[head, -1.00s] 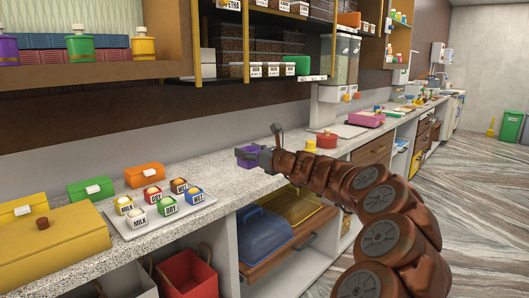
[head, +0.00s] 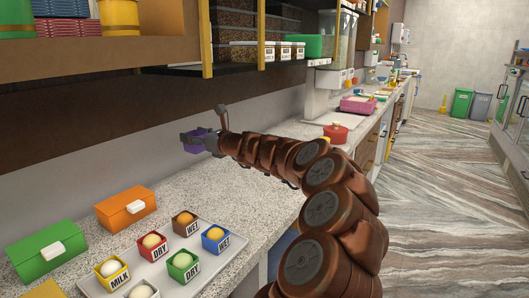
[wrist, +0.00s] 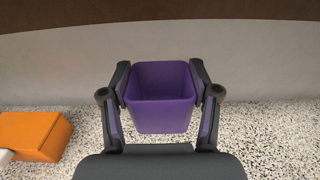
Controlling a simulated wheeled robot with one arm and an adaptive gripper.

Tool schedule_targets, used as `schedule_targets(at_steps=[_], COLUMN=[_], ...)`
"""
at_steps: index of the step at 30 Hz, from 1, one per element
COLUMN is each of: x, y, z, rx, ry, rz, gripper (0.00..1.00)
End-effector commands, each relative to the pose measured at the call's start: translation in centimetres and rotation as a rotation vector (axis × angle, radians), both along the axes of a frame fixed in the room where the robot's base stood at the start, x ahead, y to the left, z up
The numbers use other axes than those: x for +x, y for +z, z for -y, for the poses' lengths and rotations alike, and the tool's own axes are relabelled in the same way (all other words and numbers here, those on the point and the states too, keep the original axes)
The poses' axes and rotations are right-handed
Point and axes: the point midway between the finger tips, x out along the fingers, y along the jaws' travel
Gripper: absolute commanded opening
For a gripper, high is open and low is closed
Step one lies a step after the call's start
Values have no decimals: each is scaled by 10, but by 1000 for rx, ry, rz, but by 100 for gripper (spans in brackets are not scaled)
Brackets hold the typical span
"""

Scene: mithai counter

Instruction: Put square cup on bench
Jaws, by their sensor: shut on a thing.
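The square cup is purple and empty inside. In the wrist view the cup (wrist: 160,112) is upright between the two fingers of my gripper (wrist: 160,85), which is shut on its sides. In the head view the cup (head: 193,146) is at the end of my arm, over the back part of the speckled bench (head: 255,178), near the wall. My gripper (head: 203,141) partly covers it there. I cannot tell the exact gap between the cup and the bench.
A white tray (head: 236,242) with several small coloured cups of sweets stands at the front left. An orange box (head: 125,209) and a green box (head: 48,251) are behind it. A red pot (head: 336,132) stands further along. The bench between the orange box and the pot is clear.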

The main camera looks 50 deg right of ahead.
Motion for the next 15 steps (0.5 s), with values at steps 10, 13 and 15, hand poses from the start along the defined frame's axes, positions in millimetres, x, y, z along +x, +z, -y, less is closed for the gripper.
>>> schedule_targets(at_steps=[10, 13, 15], x=[0, 0, 0], y=[-45, -57, -61], z=[0, 0, 0], rx=[3, 2, 1], ry=[1, 1, 0], rz=[1, 0, 0], gripper=[35, 35, 35])
